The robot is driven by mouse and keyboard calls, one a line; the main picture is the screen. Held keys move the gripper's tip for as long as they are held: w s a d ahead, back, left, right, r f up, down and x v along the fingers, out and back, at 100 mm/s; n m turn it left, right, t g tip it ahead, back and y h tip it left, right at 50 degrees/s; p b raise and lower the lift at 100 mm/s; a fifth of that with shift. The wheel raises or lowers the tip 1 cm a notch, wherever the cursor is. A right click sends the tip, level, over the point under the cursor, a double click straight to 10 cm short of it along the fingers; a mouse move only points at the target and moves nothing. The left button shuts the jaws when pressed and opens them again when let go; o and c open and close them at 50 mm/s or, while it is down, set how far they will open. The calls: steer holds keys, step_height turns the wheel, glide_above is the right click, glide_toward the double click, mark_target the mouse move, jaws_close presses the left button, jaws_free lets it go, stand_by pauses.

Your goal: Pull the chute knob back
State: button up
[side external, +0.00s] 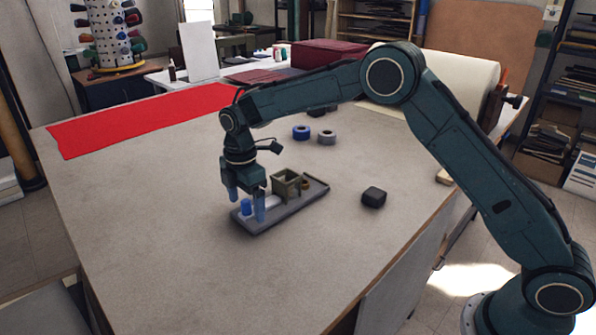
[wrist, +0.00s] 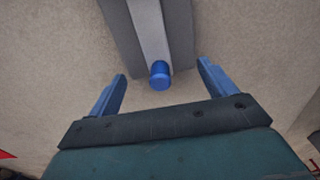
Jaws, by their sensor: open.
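The chute knob is a blue cylinder (side external: 246,207) at the left end of a dark grey base (side external: 290,214) on the table. In the wrist view the blue knob (wrist: 160,76) sits at the near end of a pale strip (wrist: 150,30) running along the grey base. My gripper (side external: 246,197) is open above that end of the base, fingers pointing down. In the wrist view its blue fingertips (wrist: 161,68) are on either side of the knob, with gaps on both sides and no visible contact. An olive box-like frame (side external: 287,186) stands on the base further right.
A small brown pot-like piece (side external: 305,183) sits beside the olive frame. A black block (side external: 374,197) lies to the right on the table. Blue (side external: 301,132) and grey (side external: 327,137) rolls lie behind. Red cloth (side external: 140,120) covers the back left. The table's front is clear.

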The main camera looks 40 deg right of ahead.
steer(key=shift+r, duration=2.75)
steer(key=shift+s+d+r, duration=0.15)
steer(key=shift+s+r, duration=0.05)
steer(key=shift+r, duration=0.2)
steer(key=s+d+r+m+t, duration=0.1)
steer(key=s+d+r+m, duration=0.35)
steer(key=s+r, duration=0.35)
steer(key=s+d+r+m+t, duration=0.2)
steer(key=s+d+r+m, duration=0.3)
steer(key=s, duration=0.4)
steer(key=s+d+f+m+t, duration=0.1)
steer(key=s+m, duration=0.3)
steer(key=s, duration=0.6)
steer(key=s+d+m+t, duration=0.1)
steer(key=s+m, duration=0.3)
steer(key=s, duration=0.6)
steer(key=shift+s+d+f+t, duration=0.25)
steer(key=shift+d+f+t, duration=0.05)
steer(key=shift+d+f, duration=0.1)
